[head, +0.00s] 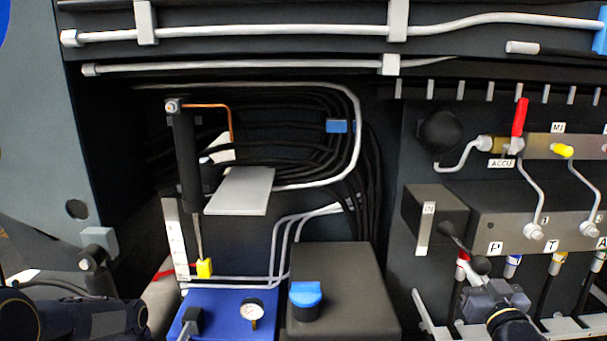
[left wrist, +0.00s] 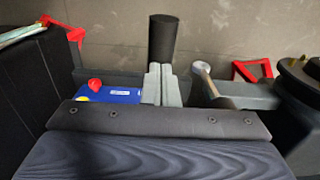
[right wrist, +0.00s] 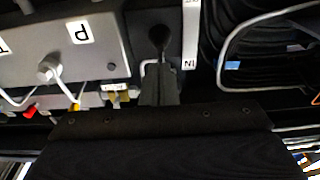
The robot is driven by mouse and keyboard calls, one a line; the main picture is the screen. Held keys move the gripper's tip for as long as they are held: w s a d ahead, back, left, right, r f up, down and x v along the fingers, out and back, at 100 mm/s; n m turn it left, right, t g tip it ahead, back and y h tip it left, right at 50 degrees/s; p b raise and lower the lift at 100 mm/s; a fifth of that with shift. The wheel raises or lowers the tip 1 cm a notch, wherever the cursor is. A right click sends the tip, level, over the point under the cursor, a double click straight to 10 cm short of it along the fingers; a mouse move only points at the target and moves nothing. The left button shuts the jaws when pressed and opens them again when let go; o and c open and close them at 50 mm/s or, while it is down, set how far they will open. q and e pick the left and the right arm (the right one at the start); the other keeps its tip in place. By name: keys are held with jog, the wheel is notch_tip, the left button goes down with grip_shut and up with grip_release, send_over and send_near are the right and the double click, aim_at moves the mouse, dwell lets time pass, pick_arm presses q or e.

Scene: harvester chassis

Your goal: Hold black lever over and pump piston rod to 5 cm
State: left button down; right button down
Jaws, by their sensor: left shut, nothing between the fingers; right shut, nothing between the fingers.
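The black lever (head: 462,248) sticks out from the block marked IN and ends in a round black knob. My right gripper (head: 492,287) is beside the knob, shut and empty; I cannot tell whether they touch. The piston rod (head: 197,238) runs down from a black cylinder (head: 187,160) to a yellow block (head: 204,268), beside a white scale strip (head: 175,238). My left gripper (left wrist: 161,85) is shut and empty, in front of a black upright cylinder (left wrist: 163,40). Its fingertips are outside the head view.
A grey plate (head: 240,190) juts out beside the cylinder. The valve block (head: 530,212) and its hoses are near my right gripper.

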aim_at(485, 267)
jog(key=shift+r, duration=1.95)
pick_arm(q)
jog(key=shift+f, duration=0.2)
jog(key=shift+f, duration=5.65)
notch_tip(485, 267, up, 13)
jog(key=shift+s+f, duration=0.15)
jog(key=shift+f, duration=0.05)
jog(key=shift+f, duration=0.2)
